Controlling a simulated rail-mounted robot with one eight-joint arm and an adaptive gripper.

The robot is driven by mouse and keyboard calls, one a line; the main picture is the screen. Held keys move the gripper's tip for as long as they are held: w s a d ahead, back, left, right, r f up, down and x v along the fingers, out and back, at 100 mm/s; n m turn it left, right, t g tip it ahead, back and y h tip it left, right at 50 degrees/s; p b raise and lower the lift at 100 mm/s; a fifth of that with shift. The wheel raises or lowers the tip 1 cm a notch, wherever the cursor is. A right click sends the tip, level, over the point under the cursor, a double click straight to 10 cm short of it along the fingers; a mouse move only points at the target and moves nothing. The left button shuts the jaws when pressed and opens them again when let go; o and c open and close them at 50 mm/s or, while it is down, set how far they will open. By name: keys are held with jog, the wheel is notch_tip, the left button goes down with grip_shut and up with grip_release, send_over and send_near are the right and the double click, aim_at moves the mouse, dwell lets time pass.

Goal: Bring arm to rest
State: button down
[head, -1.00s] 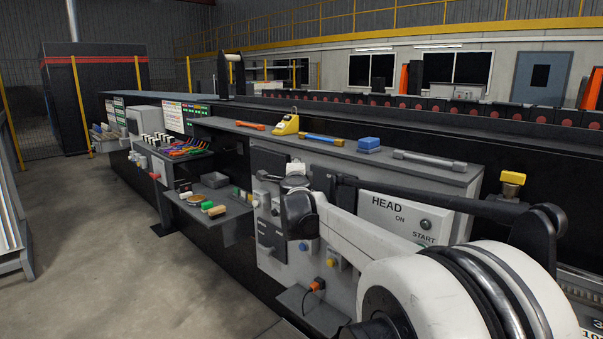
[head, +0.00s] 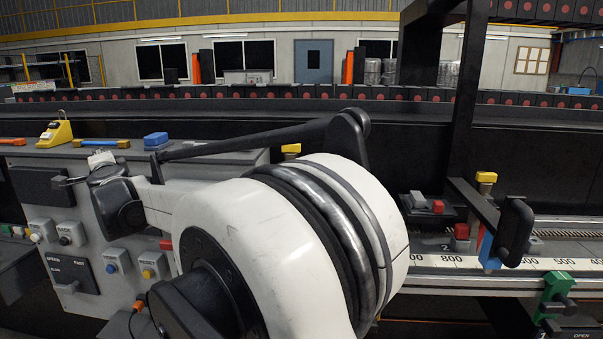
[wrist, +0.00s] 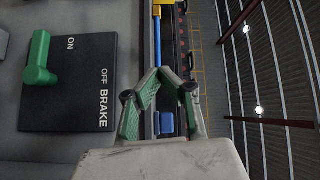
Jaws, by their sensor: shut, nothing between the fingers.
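My gripper (wrist: 164,72) shows in the wrist view with its green-padded fingers brought together at the tips. Nothing is between them. In the head view my white arm is folded across the middle, and its wrist end is over the left part of the grey control cabinet (head: 95,225). The fingers are too small to make out there. A brake panel (wrist: 75,100) with a green lever (wrist: 39,62) lies left of the gripper in the wrist view.
A yellow device (head: 56,131), a blue-and-yellow bar (head: 100,143) and a blue block (head: 156,139) lie on the cabinet top near my arm. At the right are a dark frame post (head: 465,110), a scale rail (head: 440,261) and a green clamp (head: 556,292).

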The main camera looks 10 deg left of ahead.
jog(key=d+r+n+g+h, duration=0.1)
jog(key=d+r+n, duration=0.2)
jog(key=d, duration=1.3)
jog(key=d+r+n, duration=0.3)
jog(key=d, duration=1.3)
jog(key=s+d+f+n+g+h, duration=0.15)
jog(key=s+d+f, duration=0.25)
jog(key=d, duration=0.6)
jog(key=s+d+f+h, duration=0.3)
jog(key=s+d, duration=0.2)
jog(key=d, duration=0.5)
jog(key=s+d+f+g+h, duration=0.15)
jog(key=s+d+f, duration=0.25)
jog(key=d, duration=0.5)
jog(key=s+d+f+h, duration=0.3)
jog(key=s+d+f, duration=0.4)
jog(key=s+d, duration=0.1)
jog(key=s+d+f+g+h, duration=0.1)
jog(key=s+d+f+h, duration=0.2)
jog(key=s+d+f, duration=0.4)
jog(key=s+d, duration=0.2)
jog(key=d, duration=0.2)
jog(key=shift+s+f, duration=0.25)
jog(key=shift+f, duration=0.15)
